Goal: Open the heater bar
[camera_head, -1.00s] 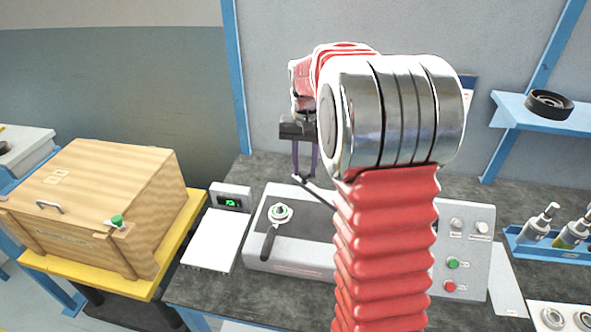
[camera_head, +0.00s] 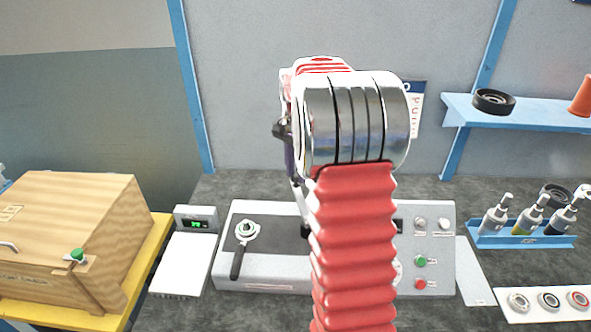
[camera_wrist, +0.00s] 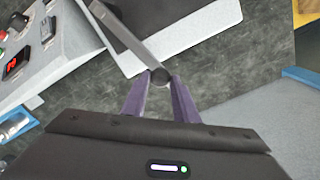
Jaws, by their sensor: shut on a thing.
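The heater bar (camera_wrist: 128,38) is a slim grey bar with a dark round knob at its end, seen in the wrist view. My gripper (camera_wrist: 161,80) has its two purple fingertips closed on that knob. In the head view, part of the bar (camera_head: 299,196) and a purple finger show beside my red-sleeved arm; the bar rises above the pale machine (camera_head: 262,286) and is tilted. My arm hides most of the gripper and the bar's lower end there.
A black-handled lever (camera_head: 240,255) stands on the machine's left; green and red buttons (camera_head: 420,268) are on its right. A wooden box (camera_head: 75,230) is at left. A blue bottle rack (camera_head: 520,240) and a blue shelf (camera_head: 465,112) are at right.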

